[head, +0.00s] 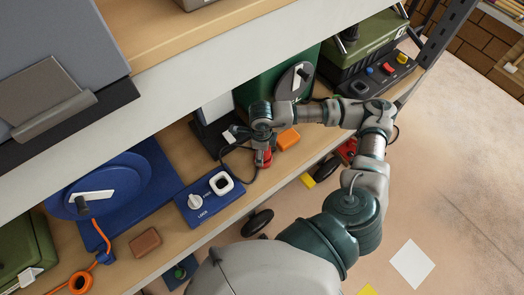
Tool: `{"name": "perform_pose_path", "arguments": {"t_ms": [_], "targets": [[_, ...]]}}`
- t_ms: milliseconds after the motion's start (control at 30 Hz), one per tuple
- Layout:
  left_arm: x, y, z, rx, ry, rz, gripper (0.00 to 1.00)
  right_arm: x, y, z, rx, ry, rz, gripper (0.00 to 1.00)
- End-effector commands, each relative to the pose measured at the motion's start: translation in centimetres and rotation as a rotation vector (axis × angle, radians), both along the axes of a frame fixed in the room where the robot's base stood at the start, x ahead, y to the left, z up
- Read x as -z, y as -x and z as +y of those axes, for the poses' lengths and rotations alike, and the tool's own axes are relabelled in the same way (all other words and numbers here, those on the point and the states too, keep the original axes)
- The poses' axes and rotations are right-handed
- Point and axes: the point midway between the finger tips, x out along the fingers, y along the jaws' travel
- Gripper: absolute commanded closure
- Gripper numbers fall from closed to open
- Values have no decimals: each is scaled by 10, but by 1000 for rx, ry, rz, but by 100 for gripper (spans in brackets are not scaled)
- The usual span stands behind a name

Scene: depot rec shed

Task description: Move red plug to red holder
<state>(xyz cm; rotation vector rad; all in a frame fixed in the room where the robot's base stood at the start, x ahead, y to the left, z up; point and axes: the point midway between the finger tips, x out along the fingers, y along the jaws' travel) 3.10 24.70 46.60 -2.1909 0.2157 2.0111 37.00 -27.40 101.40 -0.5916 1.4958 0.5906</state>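A small red piece that looks like the red plug (263,159) is at the fingertips of my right gripper (262,147), above the wooden shelf. The fingers look closed around it, though they partly hide it. A thin black cable loops beside it on the left. A red piece (388,68) sits between a blue and a yellow one on a black panel at the upper right; I cannot tell whether it is the red holder. My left gripper is out of view.
An orange block (288,138) lies just right of the gripper. A blue switch box (209,196) and a brown block (145,242) are on the shelf to the left. A green canister (275,78) stands behind my wrist. The upper shelf's pale edge (215,68) overhangs.

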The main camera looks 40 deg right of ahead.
Motion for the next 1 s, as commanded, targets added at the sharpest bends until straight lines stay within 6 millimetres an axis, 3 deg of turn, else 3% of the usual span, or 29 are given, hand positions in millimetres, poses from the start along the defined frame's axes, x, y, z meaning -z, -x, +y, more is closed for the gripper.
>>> {"name": "perform_pose_path", "arguments": {"t_ms": [533,700,1000], "targets": [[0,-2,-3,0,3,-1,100,-103,-3,0,0,-2,-5,23],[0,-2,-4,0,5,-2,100,-114,-2,-1,-1,-1,-1,23],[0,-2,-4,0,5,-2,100,-115,-1,-1,0,-1,-1,23]]}}
